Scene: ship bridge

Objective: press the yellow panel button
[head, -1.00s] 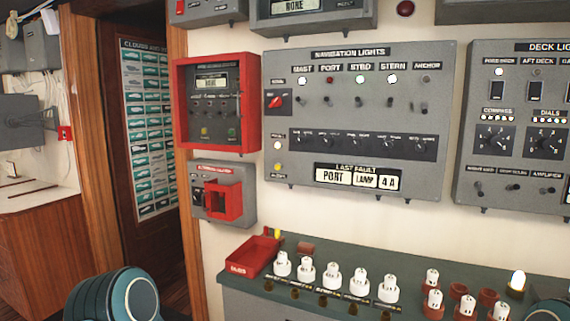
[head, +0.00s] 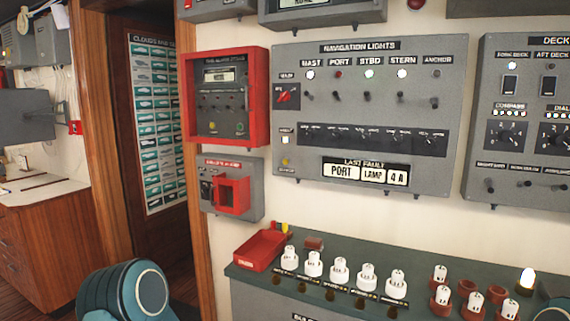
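The navigation lights panel (head: 405,179) hangs on the wall. A small yellow button (head: 284,162) is at its lower left, below a pale button (head: 285,140) and left of the last fault display (head: 366,172). Another small yellow button (head: 212,128) is on the red-framed alarm panel (head: 258,98) to the left, beside a green one (head: 240,128). I cannot tell whether either is pressed in. Neither gripper is in view; only a rounded teal part of my own arm shows at the bottom left.
Below the panels is a green-topped counter (head: 318,301) with a red tray (head: 258,252), several white lamp bulbs in holders and a glowing lamp (head: 527,280). A red box (head: 232,194) projects from a grey unit below the alarm panel. The wall before the panels is clear.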

